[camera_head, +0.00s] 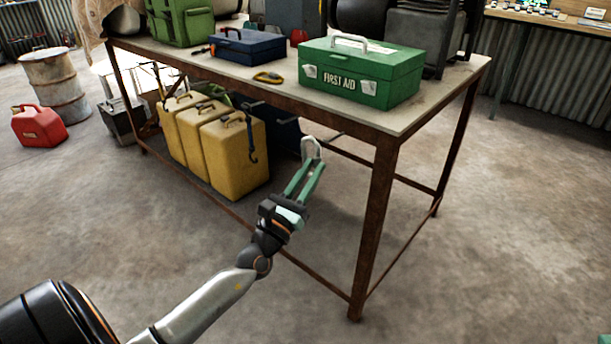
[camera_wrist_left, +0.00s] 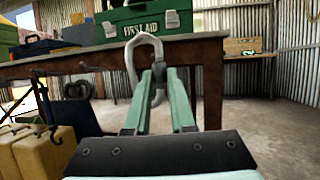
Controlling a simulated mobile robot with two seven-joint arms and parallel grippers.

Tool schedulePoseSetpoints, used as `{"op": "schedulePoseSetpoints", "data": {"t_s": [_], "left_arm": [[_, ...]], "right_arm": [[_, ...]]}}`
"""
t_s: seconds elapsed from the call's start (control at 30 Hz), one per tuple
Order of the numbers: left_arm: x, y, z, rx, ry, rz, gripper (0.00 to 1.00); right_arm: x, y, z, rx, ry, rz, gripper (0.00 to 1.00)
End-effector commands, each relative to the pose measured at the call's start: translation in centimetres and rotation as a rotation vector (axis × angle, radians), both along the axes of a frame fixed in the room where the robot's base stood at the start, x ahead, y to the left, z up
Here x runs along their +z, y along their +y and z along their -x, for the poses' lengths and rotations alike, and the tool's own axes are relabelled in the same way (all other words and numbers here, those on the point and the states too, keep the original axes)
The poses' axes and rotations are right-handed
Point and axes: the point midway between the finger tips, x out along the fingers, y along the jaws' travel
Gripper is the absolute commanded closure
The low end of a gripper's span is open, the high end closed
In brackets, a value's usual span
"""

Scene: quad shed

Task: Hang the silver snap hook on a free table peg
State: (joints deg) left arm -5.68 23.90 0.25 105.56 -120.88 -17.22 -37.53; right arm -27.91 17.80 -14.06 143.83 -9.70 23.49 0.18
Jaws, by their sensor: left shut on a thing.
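My left gripper (camera_head: 312,164) is shut on the silver snap hook (camera_head: 312,146), which stands up from its green fingertips. In the left wrist view the hook (camera_wrist_left: 131,68) rises from between the fingers as a pale loop in front of the table edge. The table (camera_head: 420,106) has a rusty frame and a pale top. The hook appears just in front of its front rail, below the green first aid box; the exact gap is unclear. A dark blue hook (camera_head: 252,147) hangs below the front rail further left. A green sliver at the head view's bottom right may be my right gripper.
The green first aid box (camera_head: 359,76), a blue toolbox (camera_head: 247,47) and a small yellow item (camera_head: 268,77) stand on the tabletop. Yellow canisters (camera_head: 234,155) stand under the table at the left. The floor in front is clear.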

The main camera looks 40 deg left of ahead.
Motion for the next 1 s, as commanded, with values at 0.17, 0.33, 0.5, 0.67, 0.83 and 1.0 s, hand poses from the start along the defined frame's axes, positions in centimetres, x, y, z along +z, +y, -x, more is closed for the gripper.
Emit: {"op": "schedulePoseSetpoints", "data": {"t_s": [0.17,0.33,0.5,0.67,0.83,1.0], "left_arm": [[-0.1,-0.1,-1.1,0.001,-0.002,0.001,1.00],[-0.2,-0.2,-2.1,0.000,-0.002,0.001,1.00],[-0.3,-0.3,-3.2,0.000,-0.001,0.000,1.00],[-0.4,-0.4,-4.1,0.000,-0.001,0.001,1.00],[-1.0,-0.4,-5.0,0.000,-0.001,0.000,1.00],[-1.5,-0.5,-5.6,0.000,-0.001,0.000,1.00]], "right_arm": [[-0.2,0.0,0.0,0.001,0.003,-0.001,0.51],[-0.5,0.0,0.0,0.003,0.005,-0.002,0.51],[-0.8,0.0,-0.1,0.003,0.007,-0.001,0.51],[-1.1,0.1,-0.1,0.005,0.008,0.000,0.51],[-1.8,0.2,0.0,0.004,0.008,0.003,0.51],[-2.7,0.3,-0.1,0.001,0.010,0.016,0.51]]}}
